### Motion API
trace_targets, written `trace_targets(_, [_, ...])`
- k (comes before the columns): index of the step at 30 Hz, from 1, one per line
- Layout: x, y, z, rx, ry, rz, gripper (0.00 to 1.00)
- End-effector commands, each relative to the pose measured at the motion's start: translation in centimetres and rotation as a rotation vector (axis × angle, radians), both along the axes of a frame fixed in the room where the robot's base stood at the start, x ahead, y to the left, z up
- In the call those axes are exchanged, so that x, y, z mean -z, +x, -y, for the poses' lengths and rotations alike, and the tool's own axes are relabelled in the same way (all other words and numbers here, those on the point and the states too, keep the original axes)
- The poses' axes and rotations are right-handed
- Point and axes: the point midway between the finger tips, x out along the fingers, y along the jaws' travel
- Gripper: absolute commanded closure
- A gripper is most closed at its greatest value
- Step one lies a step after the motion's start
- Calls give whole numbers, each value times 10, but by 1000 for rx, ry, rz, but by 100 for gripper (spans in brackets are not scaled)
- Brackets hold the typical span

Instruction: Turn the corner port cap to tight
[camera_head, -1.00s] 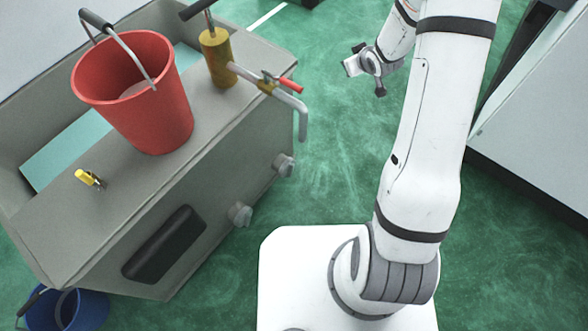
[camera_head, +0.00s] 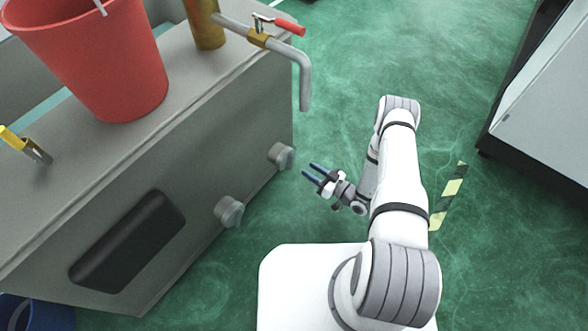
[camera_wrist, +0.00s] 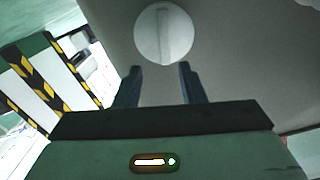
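Two round grey caps stick out of the side wall of a grey tank (camera_head: 190,150). The corner port cap (camera_head: 281,156) is the one close to the tank's far right corner; the other cap (camera_head: 229,211) is nearer to me. My gripper (camera_head: 315,172) is open and empty, a short way to the right of the corner port cap and pointing at it. In the wrist view a round cap (camera_wrist: 164,35) with a raised bar across its face lies ahead of my open fingers (camera_wrist: 159,85), apart from them. Whether it is tight cannot be seen.
On the tank top stand a red bucket (camera_head: 95,55), a yellow-handled tool (camera_head: 22,142) and a brass cylinder (camera_head: 205,25). A bent pipe (camera_head: 305,80) with a red-handled valve overhangs above the corner cap. A grey cabinet (camera_head: 550,110) stands at right.

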Motion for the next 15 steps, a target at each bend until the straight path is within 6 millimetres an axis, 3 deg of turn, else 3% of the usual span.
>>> trace_targets(5, [9, -4, -9, -6, 29, 4, 64])
trace_targets(15, [9, 28, -50, -8, 28, 5, 64])
